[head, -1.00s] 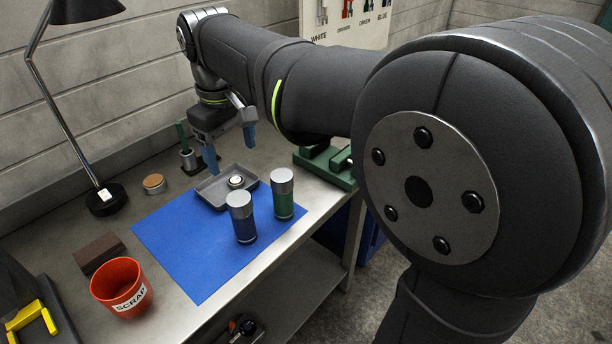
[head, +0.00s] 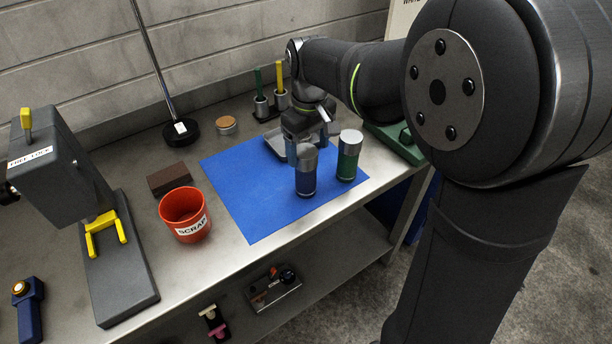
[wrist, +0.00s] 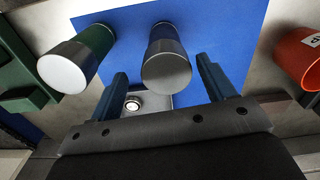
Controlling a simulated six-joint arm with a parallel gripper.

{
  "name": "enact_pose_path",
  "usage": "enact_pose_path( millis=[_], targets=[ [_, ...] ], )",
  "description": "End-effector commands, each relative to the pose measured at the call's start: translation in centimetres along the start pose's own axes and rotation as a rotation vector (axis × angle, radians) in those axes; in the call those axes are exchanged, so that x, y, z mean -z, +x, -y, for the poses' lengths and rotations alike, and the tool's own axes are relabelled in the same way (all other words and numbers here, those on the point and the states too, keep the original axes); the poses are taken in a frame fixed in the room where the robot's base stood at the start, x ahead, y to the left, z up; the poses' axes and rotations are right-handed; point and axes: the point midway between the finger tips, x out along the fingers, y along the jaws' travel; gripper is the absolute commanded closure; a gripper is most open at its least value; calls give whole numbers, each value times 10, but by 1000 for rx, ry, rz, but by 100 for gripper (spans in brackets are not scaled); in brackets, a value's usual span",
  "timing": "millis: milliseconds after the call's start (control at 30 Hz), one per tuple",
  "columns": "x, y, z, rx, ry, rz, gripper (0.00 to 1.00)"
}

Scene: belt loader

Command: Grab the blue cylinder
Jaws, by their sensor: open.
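The blue cylinder (head: 306,184) stands upright with a silver cap on the blue mat (head: 240,190). In the wrist view the blue cylinder (wrist: 164,32) is ahead of my gripper (wrist: 162,66), in line with the gap between the two blue fingers. My gripper (head: 308,142) is open and empty, just behind the blue cylinder in the head view. The cylinder hides part of the fingers there, and I cannot tell whether they touch it. A green cylinder (head: 348,163) with a silver cap stands close to the right; it is at left in the wrist view (wrist: 92,45).
A grey tray (head: 273,143) with a small round part (wrist: 133,103) lies by the gripper. A red SCRAP cup (head: 186,214), a brown block (head: 169,178) and a grey press (head: 60,165) stand left. The mat's left half is clear.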

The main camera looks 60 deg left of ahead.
Motion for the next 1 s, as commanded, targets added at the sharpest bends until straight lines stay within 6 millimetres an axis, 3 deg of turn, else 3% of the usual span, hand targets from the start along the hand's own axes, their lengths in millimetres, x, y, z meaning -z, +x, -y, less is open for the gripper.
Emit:
enact_pose_path(
  millis=[333, 667, 1000],
  targets=[
    [1, 45, 6, 1, 1, 2, 25],
    [2, 52, 6, 0, 0, 0, 25],
    [2, 52, 6, 0, 0, 0, 91]
  ],
)
